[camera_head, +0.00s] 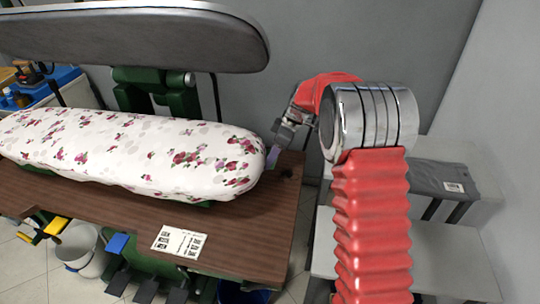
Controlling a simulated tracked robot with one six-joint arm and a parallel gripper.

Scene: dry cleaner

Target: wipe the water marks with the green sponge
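My gripper (277,146) is at the right end of the floral padded press board (130,150), close to its rounded tip. It is small and partly dark in this view, so I cannot tell if its fingers are open or shut. A small purplish piece (273,157) shows at the fingertips; I cannot tell whether it is held or part of the gripper. No green sponge can be made out. Faint grey patches show among the roses on the white cover; I cannot tell if they are water marks.
The grey upper press plate (130,38) hangs above the board. A brown wooden table (235,240) lies under it, with a printed white sheet (179,242) at the front. A pale bench (440,270) with a folded grey item (437,178) stands right. A white bucket (82,250) is below left.

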